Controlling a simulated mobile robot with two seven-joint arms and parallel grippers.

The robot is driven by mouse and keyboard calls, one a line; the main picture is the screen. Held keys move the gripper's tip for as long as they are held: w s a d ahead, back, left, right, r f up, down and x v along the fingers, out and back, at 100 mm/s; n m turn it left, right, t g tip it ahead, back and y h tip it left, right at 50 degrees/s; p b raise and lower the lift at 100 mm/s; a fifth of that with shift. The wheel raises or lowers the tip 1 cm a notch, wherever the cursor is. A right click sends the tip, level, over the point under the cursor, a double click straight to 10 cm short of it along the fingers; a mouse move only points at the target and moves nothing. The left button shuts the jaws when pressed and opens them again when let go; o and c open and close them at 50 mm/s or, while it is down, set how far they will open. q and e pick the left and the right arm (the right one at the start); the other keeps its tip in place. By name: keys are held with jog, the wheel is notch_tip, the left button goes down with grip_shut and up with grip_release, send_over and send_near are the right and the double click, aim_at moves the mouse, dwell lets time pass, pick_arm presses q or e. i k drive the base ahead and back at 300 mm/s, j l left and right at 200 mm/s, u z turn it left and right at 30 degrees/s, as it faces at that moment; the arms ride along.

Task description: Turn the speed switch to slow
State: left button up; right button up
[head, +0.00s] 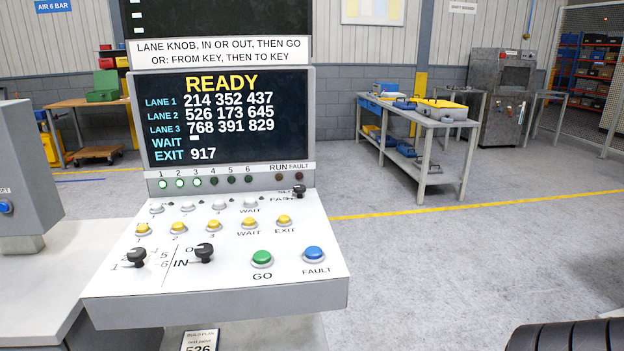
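The speed switch (299,191) is a small black knob at the upper right of the white sloped control panel (215,285). Labels beside it are partly covered by the knob; one reads like SLOW, above, and one like FAST, below. The knob is too small to tell which label it points to. Neither of my grippers shows in the head view, and nothing touches the switch.
The panel also holds two larger black knobs (135,257) (203,252), yellow buttons (249,223), a green GO button (262,258) and a blue FAULT button (314,254). The screen (225,120) reads READY. A black ribbed object (570,338) fills the lower right corner.

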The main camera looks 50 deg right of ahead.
aim_at(299, 189)
jog(key=l, duration=3.9)
jog(key=i, duration=0.05)
